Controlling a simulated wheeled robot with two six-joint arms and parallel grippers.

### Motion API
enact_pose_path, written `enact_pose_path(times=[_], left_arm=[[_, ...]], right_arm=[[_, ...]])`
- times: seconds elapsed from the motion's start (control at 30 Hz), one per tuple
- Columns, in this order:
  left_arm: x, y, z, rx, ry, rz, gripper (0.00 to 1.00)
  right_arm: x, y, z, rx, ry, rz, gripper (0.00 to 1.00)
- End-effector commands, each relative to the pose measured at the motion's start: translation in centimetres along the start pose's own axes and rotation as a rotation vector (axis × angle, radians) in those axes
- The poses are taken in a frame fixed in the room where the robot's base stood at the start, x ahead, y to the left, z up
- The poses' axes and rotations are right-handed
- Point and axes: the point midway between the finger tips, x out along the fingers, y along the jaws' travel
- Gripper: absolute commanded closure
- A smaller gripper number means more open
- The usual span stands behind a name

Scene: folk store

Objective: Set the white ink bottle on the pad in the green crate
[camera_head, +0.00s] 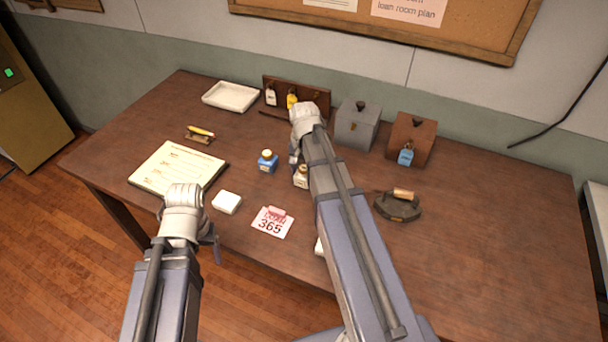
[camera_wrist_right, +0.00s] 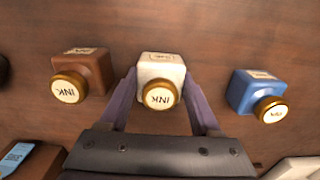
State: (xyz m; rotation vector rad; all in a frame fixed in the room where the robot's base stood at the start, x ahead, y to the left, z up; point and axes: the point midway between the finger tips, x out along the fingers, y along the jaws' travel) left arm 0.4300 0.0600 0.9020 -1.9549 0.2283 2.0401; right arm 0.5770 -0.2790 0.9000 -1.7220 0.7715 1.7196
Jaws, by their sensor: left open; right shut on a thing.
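The white ink bottle (camera_wrist_right: 160,68) with a gold cap sits between the two fingers of my right gripper (camera_wrist_right: 160,76), which is shut on it. In the head view the white bottle (camera_head: 301,178) shows at the left side of my right arm, partly covered. I cannot tell whether it touches the table. A blue ink bottle (camera_head: 267,162) stands left of it, and a brown ink bottle (camera_wrist_right: 83,70) shows only in the wrist view, on the other side. My left gripper (camera_head: 212,250) is open and empty at the table's front edge. No green crate or pad is in view.
A ledger (camera_head: 165,170), white block (camera_head: 227,203) and "365" card (camera_head: 272,226) lie at the front left. A white tray (camera_head: 230,97), key rack (camera_head: 312,92), grey box (camera_head: 355,128) and brown box (camera_head: 408,137) stand behind. An iron (camera_head: 398,207) is at right; the table's far right is bare.

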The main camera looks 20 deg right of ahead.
Motion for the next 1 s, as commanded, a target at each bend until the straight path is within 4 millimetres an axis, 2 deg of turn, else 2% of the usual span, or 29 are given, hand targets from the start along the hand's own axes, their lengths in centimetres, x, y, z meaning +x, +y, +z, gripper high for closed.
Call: enact_pose_path(times=[0.27, 0.73, 0.83, 1.0], left_arm=[[-1.9, -0.2, 0.1, 0.0, 0.0, 0.0, 0.27], [-8.8, -0.8, 0.5, 0.0, 0.0, 0.0, 0.27], [-9.6, -0.9, 0.6, 0.001, 0.0, 0.0, 0.27], [-10.0, -0.9, 0.6, 0.001, 0.0, 0.0, 0.27]], right_arm=[[-1.9, 0.0, 0.0, 0.0, 0.0, 0.0, 0.93], [-8.8, 0.0, 0.0, 0.0, -0.001, 0.002, 0.93], [-9.7, 0.0, 0.0, 0.0, -0.001, 0.002, 0.93], [-10.0, 0.0, 0.0, 0.001, -0.001, 0.002, 0.93]])
